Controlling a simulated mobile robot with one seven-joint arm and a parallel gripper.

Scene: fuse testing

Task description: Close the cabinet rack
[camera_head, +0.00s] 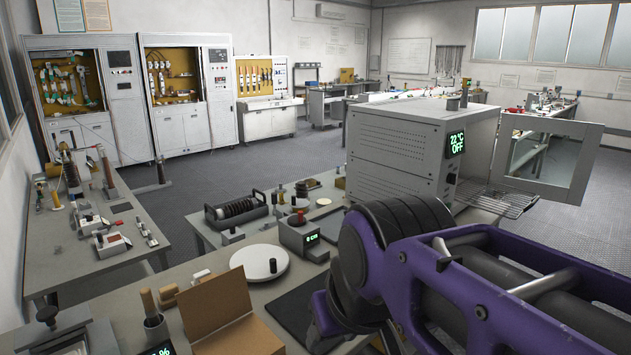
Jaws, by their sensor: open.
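The grey cabinet (395,148) stands on the table right of centre, with a green display reading 22 °C and OFF. Its windowed door (546,158) is swung wide open to the right. The wire rack (512,204) sticks out of the cabinet's front below the door. The cabinet's inside is mostly hidden from this angle. My purple and black arm fills the lower right, in front of the cabinet's lower part.
A side table (110,270) stands at left. Grey floor is clear behind.

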